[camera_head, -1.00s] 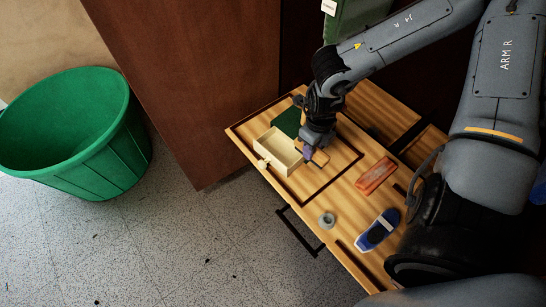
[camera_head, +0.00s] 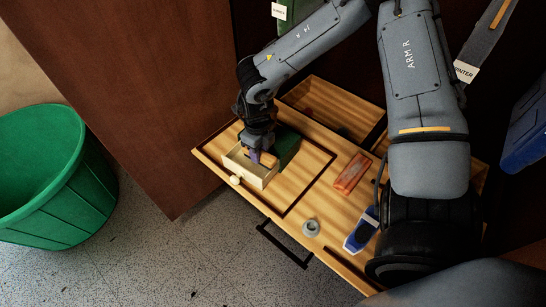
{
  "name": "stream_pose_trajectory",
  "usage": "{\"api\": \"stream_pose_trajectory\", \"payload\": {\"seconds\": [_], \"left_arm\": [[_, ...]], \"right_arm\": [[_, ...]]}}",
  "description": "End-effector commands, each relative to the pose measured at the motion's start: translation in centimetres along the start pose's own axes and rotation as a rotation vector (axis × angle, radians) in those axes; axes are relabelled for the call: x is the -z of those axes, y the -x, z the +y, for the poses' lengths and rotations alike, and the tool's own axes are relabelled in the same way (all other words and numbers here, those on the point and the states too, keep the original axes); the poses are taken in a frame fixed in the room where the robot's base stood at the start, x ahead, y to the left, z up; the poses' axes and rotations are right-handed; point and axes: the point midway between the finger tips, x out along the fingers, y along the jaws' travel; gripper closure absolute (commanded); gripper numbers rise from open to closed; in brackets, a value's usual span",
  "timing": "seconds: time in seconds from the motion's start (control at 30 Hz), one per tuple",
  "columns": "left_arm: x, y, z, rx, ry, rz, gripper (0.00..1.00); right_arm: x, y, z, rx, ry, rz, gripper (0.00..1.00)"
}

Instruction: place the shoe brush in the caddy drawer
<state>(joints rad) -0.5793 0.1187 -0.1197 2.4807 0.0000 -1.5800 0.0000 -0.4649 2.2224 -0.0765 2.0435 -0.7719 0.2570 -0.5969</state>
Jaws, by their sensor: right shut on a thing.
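The caddy is a dark green box (camera_head: 288,147) on the wooden board. Its pale wooden drawer (camera_head: 262,181) is pulled out toward the front left, with a round knob (camera_head: 235,180) on its front. My right gripper (camera_head: 257,158) points down into the open top of the drawer. It is shut on the shoe brush (camera_head: 269,160), whose tan-brown edge shows beside the purple fingertip. The gripper hides most of the brush and part of the drawer's inside, so I cannot tell whether the brush touches the drawer floor. My left gripper is not in view.
On the board lie an orange-red box (camera_head: 351,174), a grey tape roll (camera_head: 311,228) and a blue-and-white object (camera_head: 361,232). A black handle (camera_head: 284,244) is on the board's front edge. A green bin (camera_head: 45,190) stands at left. Brown door panels rise behind.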

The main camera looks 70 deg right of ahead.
Motion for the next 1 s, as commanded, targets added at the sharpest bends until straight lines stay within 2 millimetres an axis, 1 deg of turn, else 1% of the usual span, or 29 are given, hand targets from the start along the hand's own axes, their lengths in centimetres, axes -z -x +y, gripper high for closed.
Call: {"api": "stream_pose_trajectory", "payload": {"seconds": [0.03, 0.1, 0.17, 0.2, 0.3, 0.43, 0.6, 0.87, 1.0], "left_arm": [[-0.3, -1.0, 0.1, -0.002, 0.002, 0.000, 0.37], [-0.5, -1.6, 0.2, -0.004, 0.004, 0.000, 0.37], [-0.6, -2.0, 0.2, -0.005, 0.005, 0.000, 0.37], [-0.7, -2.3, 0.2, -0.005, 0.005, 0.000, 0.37], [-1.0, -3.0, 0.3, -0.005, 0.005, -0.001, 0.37], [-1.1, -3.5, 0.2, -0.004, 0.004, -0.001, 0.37], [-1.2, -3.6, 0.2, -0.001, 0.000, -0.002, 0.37], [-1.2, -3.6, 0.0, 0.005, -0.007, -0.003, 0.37], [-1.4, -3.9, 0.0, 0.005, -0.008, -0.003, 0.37]], "right_arm": [[-1.0, -1.2, 0.0, 0.004, 0.001, 0.002, 0.95], [-2.2, -1.9, 0.0, 0.004, 0.000, 0.001, 0.95], [-3.2, -2.4, 0.1, 0.003, 0.001, 0.000, 0.95], [-3.4, -3.0, 0.1, 0.001, 0.001, 0.002, 0.95], [-3.2, -4.2, 0.1, 0.000, 0.000, 0.001, 0.95], [-3.2, -5.2, 0.2, 0.000, 0.000, 0.000, 0.95], [-3.2, -5.5, 0.2, 0.000, 0.000, -0.001, 0.95], [-3.2, -5.5, 0.1, 0.000, -0.001, -0.001, 0.95], [-3.2, -5.9, 0.1, 0.000, -0.001, -0.001, 0.95]]}}
